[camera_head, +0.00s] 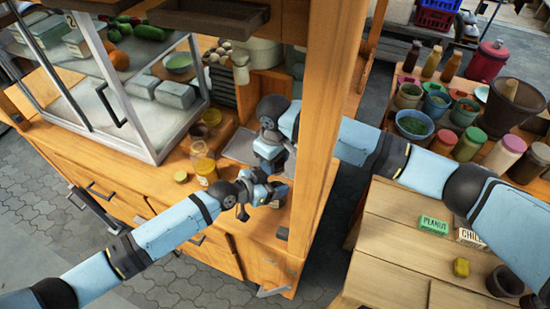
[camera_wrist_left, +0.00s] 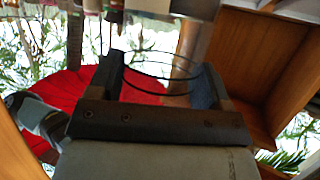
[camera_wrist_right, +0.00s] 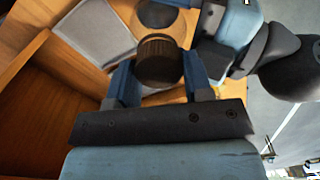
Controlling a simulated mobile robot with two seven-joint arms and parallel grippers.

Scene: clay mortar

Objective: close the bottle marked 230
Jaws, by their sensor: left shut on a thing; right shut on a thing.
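My left gripper (camera_wrist_left: 157,85) is shut on a clear glass bottle (camera_wrist_left: 160,62), which shows mostly as thin ring outlines between the fingers. My right gripper (camera_wrist_right: 160,80) is shut on a dark brown ribbed cap (camera_wrist_right: 158,58). In the head view the left gripper (camera_head: 262,190) and the right gripper (camera_head: 272,155) are close together above the cart's counter, the right one behind. The arms hide the bottle and cap there. I cannot read a 230 mark, nor tell whether the cap touches the bottle's mouth.
A glass case (camera_head: 120,120) stands farther left. A wooden post (camera_head: 325,120) rises just right of the grippers. A grey tray (camera_head: 240,147) lies behind.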

